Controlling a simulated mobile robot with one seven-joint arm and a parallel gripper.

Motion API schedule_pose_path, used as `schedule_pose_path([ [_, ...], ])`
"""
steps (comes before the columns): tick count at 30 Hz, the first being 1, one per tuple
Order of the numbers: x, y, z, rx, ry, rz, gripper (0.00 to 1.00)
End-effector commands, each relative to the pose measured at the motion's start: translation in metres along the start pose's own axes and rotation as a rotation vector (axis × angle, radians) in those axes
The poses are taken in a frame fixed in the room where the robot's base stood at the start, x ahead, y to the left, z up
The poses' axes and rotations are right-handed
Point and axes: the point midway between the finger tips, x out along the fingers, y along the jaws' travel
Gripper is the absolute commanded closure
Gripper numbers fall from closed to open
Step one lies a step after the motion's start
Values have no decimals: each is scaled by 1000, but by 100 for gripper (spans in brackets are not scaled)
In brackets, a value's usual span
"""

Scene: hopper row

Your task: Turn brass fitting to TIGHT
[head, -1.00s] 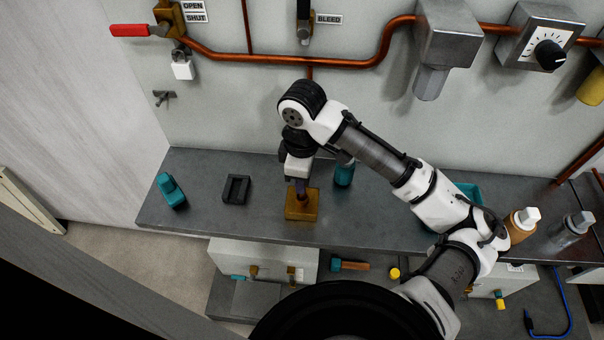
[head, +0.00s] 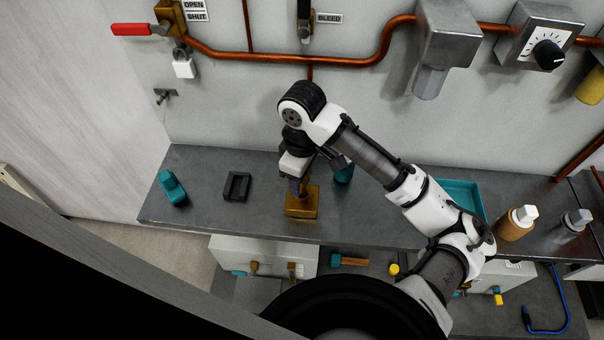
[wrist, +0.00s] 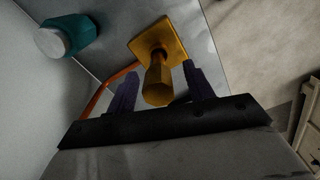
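The brass fitting (head: 302,204) is a gold block standing on the grey bench, below my wrist. In the wrist view it is a square plate with a six-sided post (wrist: 158,82) pointing toward the camera. My gripper (head: 301,183) is just over it in the head view. In the wrist view my gripper (wrist: 162,88) has its two dark purple fingers apart, one on each side of the post, with a gap showing on both sides. No TIGHT mark is readable in either view.
On the bench, a teal object (head: 173,188) and a black open holder (head: 237,187) stand left of the fitting. A teal bottle (head: 344,173) is close behind my gripper. A teal tray (head: 460,192) and a brown bottle (head: 516,223) are to the right. Copper pipe (head: 270,57) runs along the wall.

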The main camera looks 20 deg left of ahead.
Motion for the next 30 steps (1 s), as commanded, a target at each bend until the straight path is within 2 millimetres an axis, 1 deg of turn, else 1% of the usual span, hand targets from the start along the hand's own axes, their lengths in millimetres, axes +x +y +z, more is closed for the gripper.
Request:
schedule_pose_path([
  [5,-2,1,0,0,1,3,48],
  [8,-7,1,0,0,1,5,48],
  [10,-15,1,0,-2,0,6,48],
  [13,-32,1,0,-2,-1,9,48],
  [21,-89,1,0,-1,-1,8,48],
  [24,-107,1,0,0,-1,8,48],
  [27,-121,0,0,0,0,5,48],
  [30,-131,0,0,1,0,3,48],
])
